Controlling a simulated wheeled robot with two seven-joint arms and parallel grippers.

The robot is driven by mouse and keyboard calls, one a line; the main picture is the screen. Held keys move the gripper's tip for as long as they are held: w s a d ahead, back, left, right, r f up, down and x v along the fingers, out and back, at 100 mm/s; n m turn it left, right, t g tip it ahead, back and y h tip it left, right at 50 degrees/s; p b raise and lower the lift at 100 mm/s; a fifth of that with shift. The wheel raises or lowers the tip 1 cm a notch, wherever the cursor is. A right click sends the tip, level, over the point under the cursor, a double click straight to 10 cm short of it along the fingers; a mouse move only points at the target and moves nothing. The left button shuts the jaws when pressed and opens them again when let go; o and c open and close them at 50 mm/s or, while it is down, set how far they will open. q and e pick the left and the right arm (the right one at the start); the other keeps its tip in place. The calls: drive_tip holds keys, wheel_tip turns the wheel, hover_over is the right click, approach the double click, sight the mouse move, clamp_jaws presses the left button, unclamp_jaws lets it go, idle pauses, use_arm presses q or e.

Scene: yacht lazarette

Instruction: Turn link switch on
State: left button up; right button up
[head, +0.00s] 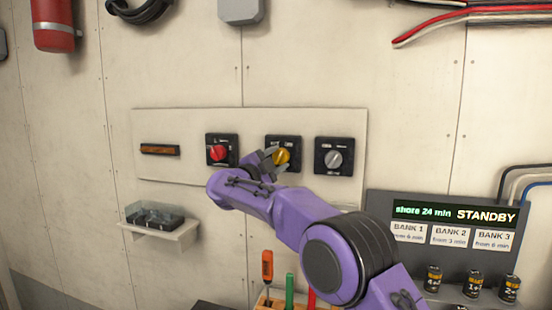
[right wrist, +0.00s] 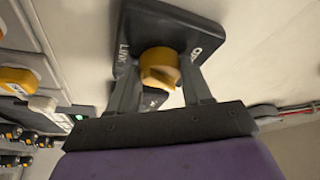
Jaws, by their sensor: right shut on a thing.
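The link switch is a yellow knob (head: 282,157) on a square black plate (head: 284,141), in the middle of a row of three switches on a pale wall panel. In the right wrist view, the yellow knob (right wrist: 160,64) sits between my fingers, and its black plate (right wrist: 168,22) carries a "LINK" label at the left. My right gripper (head: 273,157) is shut on the knob, covering its lower left in the head view. The knob's pointing direction cannot be read clearly. My left gripper is out of view.
A red knob switch (head: 218,152) is close on the left and a grey knob switch (head: 334,158) on the right. A display reading STANDBY (head: 440,217) is at lower right. A small shelf (head: 160,232) and upright tools (head: 267,266) are below.

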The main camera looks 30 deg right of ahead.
drive_tip(key=shift+f, duration=0.2)
idle(0.3)
drive_tip(key=o, duration=1)
drive_tip(key=shift+r, duration=0.15)
drive_tip(key=shift+o, duration=0.2)
drive_tip(key=shift+s+a, duration=0.15)
drive_tip(key=shift+a, duration=0.2)
drive_tip(key=b+v, duration=0.4)
drive_tip(key=v, duration=0.5)
drive_tip(key=shift+a, duration=0.35)
drive_tip(key=shift+s+f, duration=0.1)
drive_tip(key=shift+f, duration=0.1)
